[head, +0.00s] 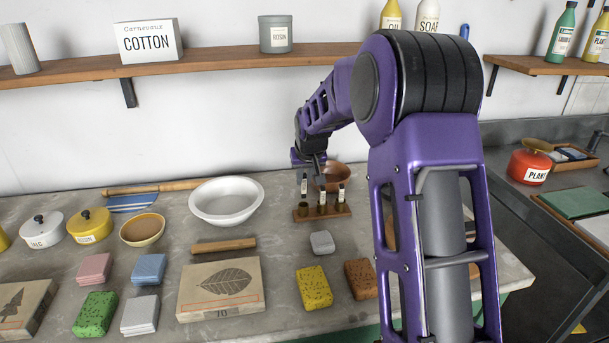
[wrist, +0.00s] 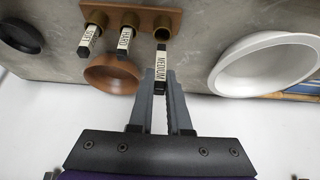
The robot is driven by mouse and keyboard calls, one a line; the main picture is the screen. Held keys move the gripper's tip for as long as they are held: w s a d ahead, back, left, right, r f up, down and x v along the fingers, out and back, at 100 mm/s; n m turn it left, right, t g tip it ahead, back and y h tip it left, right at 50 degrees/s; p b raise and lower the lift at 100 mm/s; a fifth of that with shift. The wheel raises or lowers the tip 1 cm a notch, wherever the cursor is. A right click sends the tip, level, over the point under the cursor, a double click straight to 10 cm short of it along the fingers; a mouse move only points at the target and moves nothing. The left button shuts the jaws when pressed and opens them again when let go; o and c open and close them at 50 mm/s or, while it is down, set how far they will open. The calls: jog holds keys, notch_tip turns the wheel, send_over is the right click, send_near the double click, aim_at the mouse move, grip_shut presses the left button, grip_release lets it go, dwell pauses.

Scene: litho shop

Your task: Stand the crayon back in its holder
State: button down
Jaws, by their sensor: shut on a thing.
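The crayon labelled MEDIUM (wrist: 161,66) has a white label and a dark end. My gripper (wrist: 160,76) is shut on it, with one finger on each side. In the head view my gripper (head: 312,160) points down over the left end of the wooden holder (head: 336,212). The held crayon (head: 304,184) is about upright and higher than the other two. It lines up with the left cup, which is the right cup (wrist: 163,24) in the wrist view. Two other labelled crayons (wrist: 125,38) (wrist: 88,36) stand in the other cups.
A brown bowl (wrist: 112,76) stands right behind the holder. A large white bowl (head: 227,218) is to its left in the head view. A grey block (head: 322,242) and a yellow sponge (head: 314,287) lie in front. A shelf (head: 200,66) runs along the wall above.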

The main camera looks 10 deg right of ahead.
aim_at(304, 192)
jog(key=shift+f+b, duration=1.4)
jog(key=shift+f, duration=0.8)
jog(key=c, duration=0.8)
grip_release()
jog(key=shift+r, duration=0.15)
jog(key=p+v, duration=0.1)
jog(key=v, duration=1.6)
jog(key=shift+s+p, duration=0.2)
jog(key=shift+p, duration=0.15)
